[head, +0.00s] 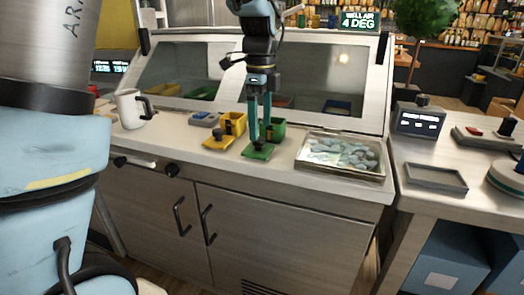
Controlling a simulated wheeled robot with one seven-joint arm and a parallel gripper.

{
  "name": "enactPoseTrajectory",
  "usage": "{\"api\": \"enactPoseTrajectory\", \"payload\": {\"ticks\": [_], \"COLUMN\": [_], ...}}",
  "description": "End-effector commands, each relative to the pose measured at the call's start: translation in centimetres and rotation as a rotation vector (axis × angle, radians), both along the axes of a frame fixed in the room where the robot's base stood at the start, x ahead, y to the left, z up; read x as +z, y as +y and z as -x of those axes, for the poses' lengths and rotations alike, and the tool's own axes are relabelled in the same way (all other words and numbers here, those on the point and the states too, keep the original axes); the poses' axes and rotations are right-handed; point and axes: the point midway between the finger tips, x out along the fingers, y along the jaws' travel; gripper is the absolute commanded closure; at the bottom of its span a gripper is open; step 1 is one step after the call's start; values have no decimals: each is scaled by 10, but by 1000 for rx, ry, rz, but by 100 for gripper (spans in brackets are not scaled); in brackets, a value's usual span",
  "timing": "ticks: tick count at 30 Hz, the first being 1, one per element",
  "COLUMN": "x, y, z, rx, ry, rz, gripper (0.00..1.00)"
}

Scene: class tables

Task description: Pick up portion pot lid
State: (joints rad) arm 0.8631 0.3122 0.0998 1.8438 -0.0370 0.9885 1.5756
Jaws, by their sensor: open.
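A flat green square lid (257,152) lies on the counter, with a small knob on top partly hidden by my fingers. A yellow square lid (212,144) with a knob lies to its left. A yellow pot (240,117) and a green pot (279,128) stand just behind the lids. My gripper (259,139) points straight down over the green lid, its fingers apart. The fingertips are close to the knob; I cannot tell whether they touch it. The fingers hide part of the green pot.
A glass-fronted case (185,60) stands behind the counter. A tray of grey-green pieces (342,150) is on the right. A white mug (129,109) and a blue-grey device (204,119) are on the left. The counter's front edge is close to the lids.

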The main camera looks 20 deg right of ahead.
Motion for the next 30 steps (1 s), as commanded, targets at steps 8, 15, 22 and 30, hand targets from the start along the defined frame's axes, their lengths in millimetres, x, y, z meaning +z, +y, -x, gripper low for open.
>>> {"api": "enactPoseTrajectory", "payload": {"ticks": [8, 15, 22, 30], "x": [-24, -55, -59, -59], "y": [3, 5, 5, 5], "z": [1, 0, 0, 0], "rx": [2, 3, 3, 3], "ry": [2, 0, -1, -1], "rz": [-3, -1, 1, 1], "gripper": [0, 0, 0, 25]}}
